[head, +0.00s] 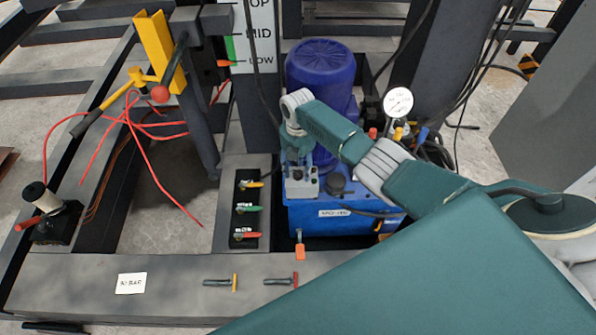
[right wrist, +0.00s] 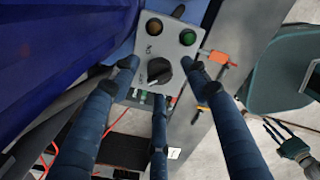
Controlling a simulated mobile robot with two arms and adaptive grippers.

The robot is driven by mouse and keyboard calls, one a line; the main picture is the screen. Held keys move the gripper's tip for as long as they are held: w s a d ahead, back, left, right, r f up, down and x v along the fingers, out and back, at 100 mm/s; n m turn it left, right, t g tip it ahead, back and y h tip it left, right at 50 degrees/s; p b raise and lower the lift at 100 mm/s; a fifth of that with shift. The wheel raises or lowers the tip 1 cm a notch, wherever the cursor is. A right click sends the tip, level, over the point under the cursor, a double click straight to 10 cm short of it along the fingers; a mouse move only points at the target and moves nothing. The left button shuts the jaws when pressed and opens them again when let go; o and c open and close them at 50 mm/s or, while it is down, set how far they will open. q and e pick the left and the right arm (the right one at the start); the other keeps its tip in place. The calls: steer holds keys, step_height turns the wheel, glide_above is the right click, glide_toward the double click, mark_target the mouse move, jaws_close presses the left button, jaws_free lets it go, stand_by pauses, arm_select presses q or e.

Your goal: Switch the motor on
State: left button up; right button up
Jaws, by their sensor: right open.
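The blue motor (head: 320,75) stands upright on a blue tank (head: 340,215). A small grey control box (head: 302,187) sits in front of it. In the right wrist view the box (right wrist: 190,42) has a dark reddish lamp, a green lamp and a black rotary knob (right wrist: 158,71) with ON and OFF labels. My right gripper (head: 299,160) is over the box. In the wrist view its dark fingers (right wrist: 157,80) are spread around the knob, open; contact is unclear. My left gripper (right wrist: 283,135) shows small at lower right in the wrist view, fingers apart and empty.
Yellow, green and red levers (head: 248,209) stand left of the box. An orange tag (head: 300,250) hangs in front. A pressure gauge (head: 397,102) is at the right. Two more levers (head: 281,281) lie on the front beam.

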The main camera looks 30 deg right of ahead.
steer(key=shift+f, duration=0.55)
steer(key=c, duration=1.2)
steer(key=shift+o, duration=0.2)
